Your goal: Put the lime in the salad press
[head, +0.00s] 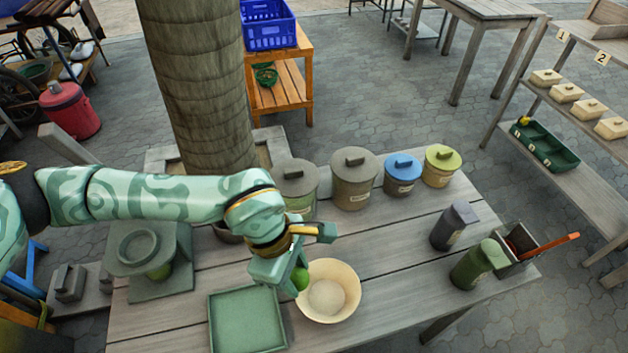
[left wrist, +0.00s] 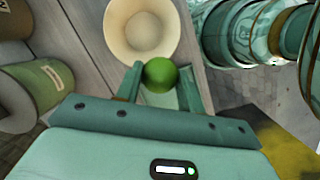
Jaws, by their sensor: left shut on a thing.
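A round green lime (head: 300,279) is held between the fingertips of my left gripper (head: 289,272), which is shut on it. The lime also shows between the fingers in the left wrist view (left wrist: 160,75). It is beside the left rim of a cream, cone-shaped bowl (head: 343,274), near the right back corner of a green tray. The bowl also shows beyond the lime in the left wrist view (left wrist: 142,30). A grey-green stand with a round ringed top (head: 139,248) is at the table's left. I cannot tell which one is the salad press. My right gripper is not in view.
The green square tray (head: 246,318) lies at the front. Several lidded pots, including a blue-lidded one (head: 402,174), line the table's back. Dark and green canisters (head: 479,264) stand at right. A trunk (head: 197,80) rises behind my arm. Wooden planks right of the bowl are clear.

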